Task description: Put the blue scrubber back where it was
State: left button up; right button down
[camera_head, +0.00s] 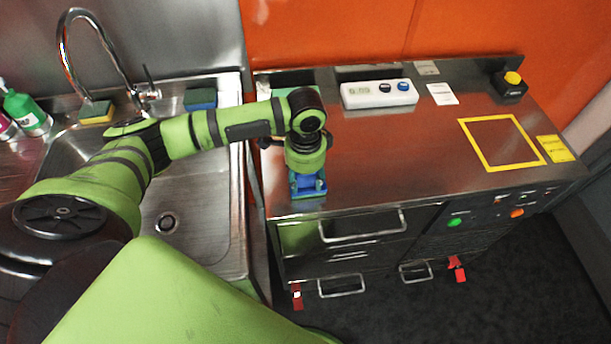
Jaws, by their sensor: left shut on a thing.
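My left arm reaches across the sink from the left. My left gripper (308,186) points down over the front left part of the steel counter (380,160). It is shut on a blue thing with green edges, which looks like the blue scrubber (311,183). The gripper hides much of it, and I cannot tell whether it touches the counter. Another blue and dark green scrubber (200,98) lies on the back rim of the sink (215,190). My right gripper is not in view.
A yellow and green sponge (97,112) lies by the tap (150,92). A white timer box (379,94) stands at the counter's back. A yellow square outline (470,140) and a yellow-topped button (512,84) are at the right. The counter's middle is clear.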

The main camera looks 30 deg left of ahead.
pick_arm(q)
jog(key=o, duration=1)
notch_tip(320, 180, up, 12)
jog(key=shift+r+b, duration=0.1)
jog(key=shift+b, duration=1.1)
